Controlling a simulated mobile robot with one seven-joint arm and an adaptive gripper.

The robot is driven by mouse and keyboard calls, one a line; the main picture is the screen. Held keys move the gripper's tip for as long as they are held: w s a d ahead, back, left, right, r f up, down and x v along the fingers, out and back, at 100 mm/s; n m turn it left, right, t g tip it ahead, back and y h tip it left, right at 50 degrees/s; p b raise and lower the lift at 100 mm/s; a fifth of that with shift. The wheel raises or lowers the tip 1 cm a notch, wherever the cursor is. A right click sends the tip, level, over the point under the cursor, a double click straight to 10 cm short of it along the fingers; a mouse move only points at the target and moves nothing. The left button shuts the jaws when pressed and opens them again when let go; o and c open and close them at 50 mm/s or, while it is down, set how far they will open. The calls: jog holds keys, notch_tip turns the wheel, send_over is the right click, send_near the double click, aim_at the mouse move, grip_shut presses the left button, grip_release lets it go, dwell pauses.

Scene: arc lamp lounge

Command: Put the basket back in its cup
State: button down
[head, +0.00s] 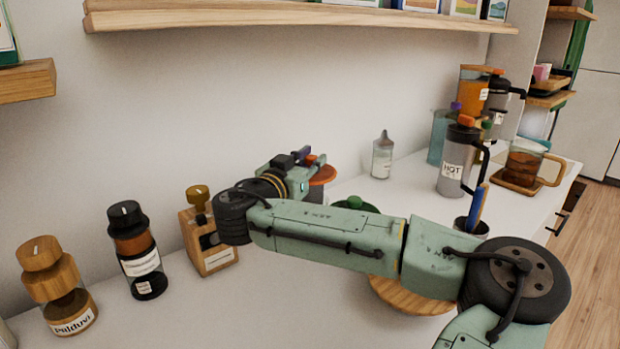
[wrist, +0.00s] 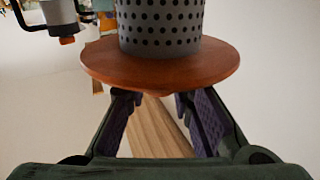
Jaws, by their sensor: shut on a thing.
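The basket (wrist: 160,25) is a grey perforated cylinder fixed to a round reddish-brown disc (wrist: 160,66). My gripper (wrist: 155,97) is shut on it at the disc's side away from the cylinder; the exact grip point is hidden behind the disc. In the head view my gripper (head: 305,164) is over the counter near the wall, with the orange-brown disc (head: 323,174) at its fingers. A glass mug (head: 525,163) with brown contents stands on a wooden coaster at the right, apart from my gripper. I cannot tell whether it is the basket's cup.
A HOT-labelled flask (head: 456,162) and a small bottle (head: 382,157) stand behind my arm. Several jars and grinders, including a wooden one (head: 207,240), stand at left. A round wooden board (head: 415,300) is partly hidden by my arm. A shelf (head: 290,16) runs above.

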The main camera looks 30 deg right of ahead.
notch_tip(320, 180, down, 4)
jog(key=shift+r, duration=0.1)
jog(key=shift+f, duration=0.25)
jog(key=c, duration=1.4)
grip_release()
jog(key=shift+r, duration=0.1)
jog(key=shift+r+p, duration=0.3)
jog(key=shift+p, duration=0.05)
jog(key=b+v, duration=0.5)
jog(key=v, duration=0.7)
